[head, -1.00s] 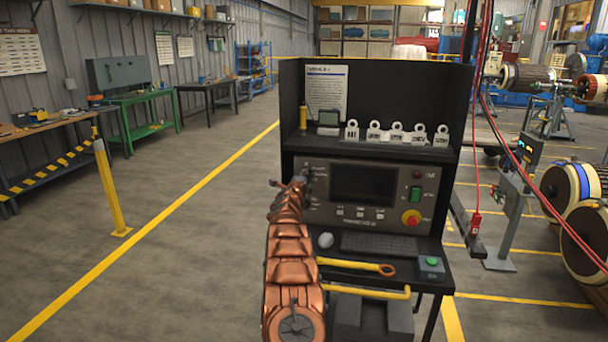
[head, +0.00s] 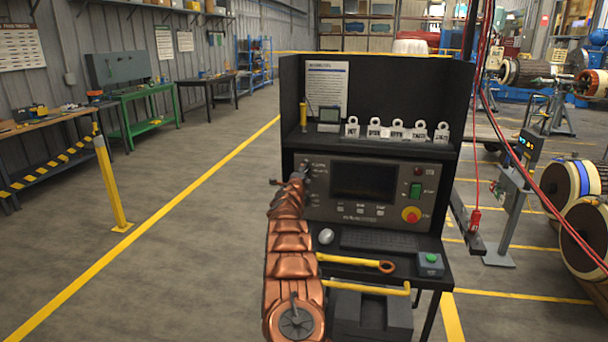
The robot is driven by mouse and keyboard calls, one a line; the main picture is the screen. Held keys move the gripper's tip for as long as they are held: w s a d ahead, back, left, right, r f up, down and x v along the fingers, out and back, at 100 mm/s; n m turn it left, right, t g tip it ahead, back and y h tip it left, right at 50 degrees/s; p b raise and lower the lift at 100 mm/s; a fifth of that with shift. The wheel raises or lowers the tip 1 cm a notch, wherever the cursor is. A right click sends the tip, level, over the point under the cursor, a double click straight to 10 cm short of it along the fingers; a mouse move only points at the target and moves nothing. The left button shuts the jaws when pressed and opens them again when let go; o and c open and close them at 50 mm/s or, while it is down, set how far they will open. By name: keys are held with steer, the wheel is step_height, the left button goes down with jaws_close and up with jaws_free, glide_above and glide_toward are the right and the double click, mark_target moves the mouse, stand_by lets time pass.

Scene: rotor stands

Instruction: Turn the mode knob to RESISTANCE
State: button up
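The test console (head: 325,212) stands ahead on a black desk, with a dark screen (head: 363,182) in its panel. The mode knob is on the left part of the panel, near the small labels (head: 318,168). The knob is mostly hidden by my gripper and arm, and its pointer direction cannot be read. My gripper (head: 300,178) is at the panel's left side, at or very near the knob. Its fingers are too small and covered by my copper-coloured arm to tell open from shut.
A green button (head: 415,190) and a red emergency stop (head: 411,215) are on the panel's right. White tags (head: 397,130) stand on the shelf above.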

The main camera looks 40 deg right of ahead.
steer(key=shift+o, duration=0.2)
steer(key=shift+s, duration=0.15)
steer(key=v, duration=1.2)
stand_by(0.9)
stand_by(0.5)
